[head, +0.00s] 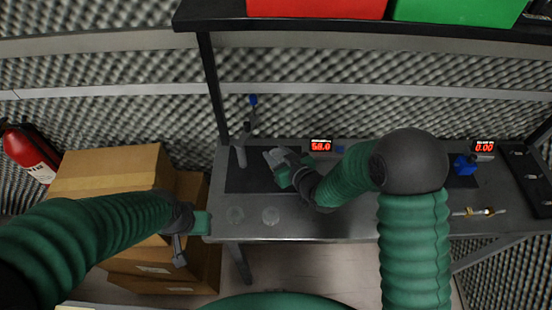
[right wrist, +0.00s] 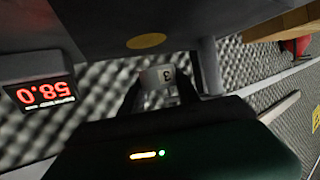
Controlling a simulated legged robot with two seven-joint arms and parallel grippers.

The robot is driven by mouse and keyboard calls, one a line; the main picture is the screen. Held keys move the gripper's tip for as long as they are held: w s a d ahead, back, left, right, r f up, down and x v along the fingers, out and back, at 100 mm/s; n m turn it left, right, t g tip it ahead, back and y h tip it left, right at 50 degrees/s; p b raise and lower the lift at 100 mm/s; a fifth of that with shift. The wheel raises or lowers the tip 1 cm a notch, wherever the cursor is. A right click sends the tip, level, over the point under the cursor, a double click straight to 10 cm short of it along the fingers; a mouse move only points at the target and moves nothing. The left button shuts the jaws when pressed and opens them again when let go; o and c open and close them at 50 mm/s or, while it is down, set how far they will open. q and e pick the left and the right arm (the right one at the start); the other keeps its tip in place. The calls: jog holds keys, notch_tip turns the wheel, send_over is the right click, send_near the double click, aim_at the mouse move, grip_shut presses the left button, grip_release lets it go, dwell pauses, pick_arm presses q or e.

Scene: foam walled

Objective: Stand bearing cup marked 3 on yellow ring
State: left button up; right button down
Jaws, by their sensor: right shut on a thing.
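My right gripper (right wrist: 160,88) is shut on a pale bearing cup (right wrist: 152,77) marked 3, seen between its fingers in the right wrist view. In the head view the right gripper (head: 275,160) is over the dark mat on the bench, and I cannot pick out the cup there. A flat yellow disc-like mark (right wrist: 146,41), which looks like the yellow ring, lies on the dark surface close beyond the cup. The cup appears apart from it. I cannot make out the mark in the head view. My left gripper (head: 190,238) is by the bench's left end; its jaw opening is unclear.
A red display reading 58.0 (head: 321,145) stands behind the mat; another reads 0.00 (head: 484,148) at right. A post with a blue top (head: 253,101) rises left of the right gripper. Two pale discs (head: 271,215) mark the bench front. Cardboard boxes (head: 110,168) stand left.

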aim_at(278, 160)
jog(key=f, duration=0.3)
jog(key=shift+w+d+f, duration=0.3)
jog(key=shift+w+f, duration=0.05)
jog(key=shift+w, duration=0.05)
jog(key=shift+s+a, duration=0.1)
jog(key=shift+a, duration=0.1)
jog(key=c, duration=1)
grip_release()
jog(key=shift+a, duration=0.1)
jog(key=shift+o, duration=0.6)
jog(key=shift+d+r, duration=0.1)
jog(key=shift+d, duration=0.1)
